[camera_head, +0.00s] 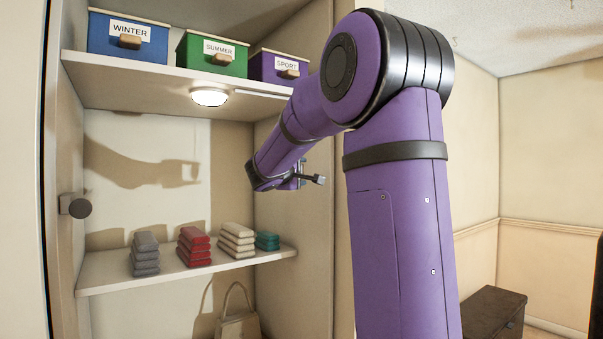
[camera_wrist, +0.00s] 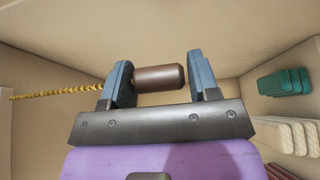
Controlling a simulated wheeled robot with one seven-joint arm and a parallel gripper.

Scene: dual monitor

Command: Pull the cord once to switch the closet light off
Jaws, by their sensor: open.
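The closet light (camera_head: 208,97), a round lamp under the upper shelf, glows. My gripper (camera_head: 306,180) is in front of the closet's right side, partly hidden by my own arm. In the wrist view my gripper (camera_wrist: 158,72) is open. The cord's brown cylindrical handle (camera_wrist: 159,78) shows between the two fingers, with a clear gap to the right finger. Its left end meets or passes behind the left finger; I cannot tell which. The gold beaded cord (camera_wrist: 55,94) runs left from behind that finger. I cannot make out the cord or handle in the head view.
Blue, green and purple boxes (camera_head: 213,53) stand on the upper shelf. The lower shelf (camera_head: 110,280) holds folded stacks, with teal ones (camera_head: 267,241) at its right end. A bag (camera_head: 238,328) is below. A door knob (camera_head: 76,206) is at left, a dark chest (camera_head: 492,312) at right.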

